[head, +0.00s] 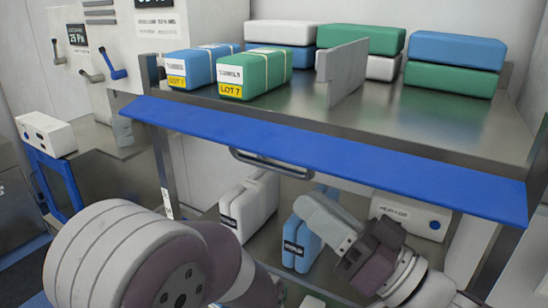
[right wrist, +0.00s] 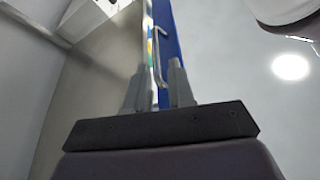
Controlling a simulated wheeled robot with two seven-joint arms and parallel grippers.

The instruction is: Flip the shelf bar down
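The shelf bar (head: 330,158) is a long blue strip along the front edge of the metal shelf, sticking outward. A thin metal handle (head: 265,165) hangs just under it. In the right wrist view the blue bar (right wrist: 172,40) and handle (right wrist: 162,62) appear in line with the gap between my fingers. My right gripper (head: 312,214) is below the bar, right of the handle, pointing up and left. Its fingers (right wrist: 158,88) are apart and nothing is clearly held; contact with the bar cannot be told. My left gripper is not in view.
Blue and green packs (head: 253,72) and stacked packs (head: 455,50) stand on the shelf, with a grey divider (head: 345,65). Below are a white pack (head: 249,205), a blue pack (head: 303,235) and a white box (head: 412,215). A white device (head: 46,134) stands left.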

